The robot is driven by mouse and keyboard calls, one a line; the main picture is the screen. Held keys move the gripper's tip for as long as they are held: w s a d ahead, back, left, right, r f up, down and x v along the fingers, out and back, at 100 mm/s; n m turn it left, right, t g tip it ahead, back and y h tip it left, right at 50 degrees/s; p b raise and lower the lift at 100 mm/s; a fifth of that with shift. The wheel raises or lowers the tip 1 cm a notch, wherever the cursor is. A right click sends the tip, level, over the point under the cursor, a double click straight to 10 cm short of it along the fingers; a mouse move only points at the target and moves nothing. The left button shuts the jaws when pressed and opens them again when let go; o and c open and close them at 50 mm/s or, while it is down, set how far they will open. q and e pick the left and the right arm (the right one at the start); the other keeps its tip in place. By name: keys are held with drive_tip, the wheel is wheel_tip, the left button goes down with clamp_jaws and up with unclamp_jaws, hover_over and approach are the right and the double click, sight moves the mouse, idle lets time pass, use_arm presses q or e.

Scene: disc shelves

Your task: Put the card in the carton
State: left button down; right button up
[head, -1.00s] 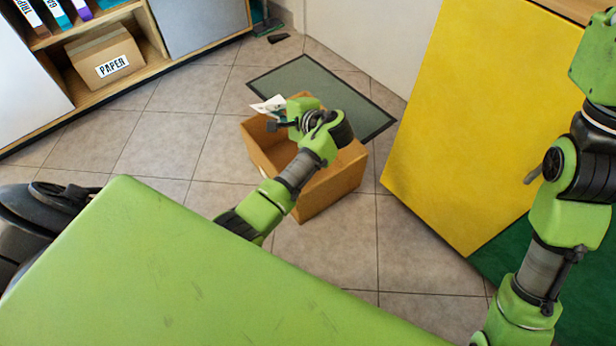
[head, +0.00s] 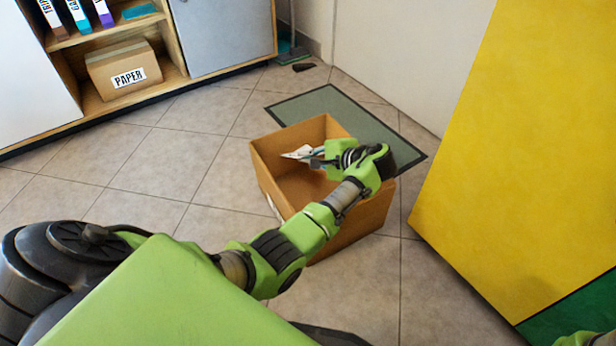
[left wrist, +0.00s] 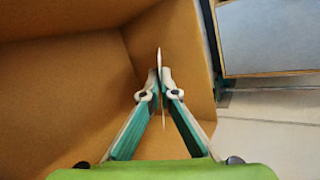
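The card (head: 298,154) is a white piece with grey marks, held at my left gripper (head: 317,158) in the head view. In the left wrist view the card (left wrist: 158,58) shows edge-on as a thin line between the two fingertips of the left gripper (left wrist: 160,88), which are shut on it. The carton (head: 345,232) is an open brown box on the floor. The gripper and card are over its opening, with the carton's inner walls (left wrist: 70,75) around them in the wrist view.
A grey-green mat (head: 367,125) lies on the tiles behind the carton. A yellow panel (head: 510,170) stands at the right. A shelf unit at the back left holds a box labelled PAPER (head: 122,68) and binders (head: 76,14). Tiled floor is clear left of the carton.

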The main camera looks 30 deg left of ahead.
use_arm(q)
wheel_tip(320, 180, down, 4)
drive_tip(key=b, duration=0.3)
drive_tip(key=shift+f, duration=0.1)
drive_tip(key=shift+f, duration=0.55)
drive_tip(key=c, duration=2.3)
unclamp_jaws()
drive_tip(key=shift+r, duration=0.1)
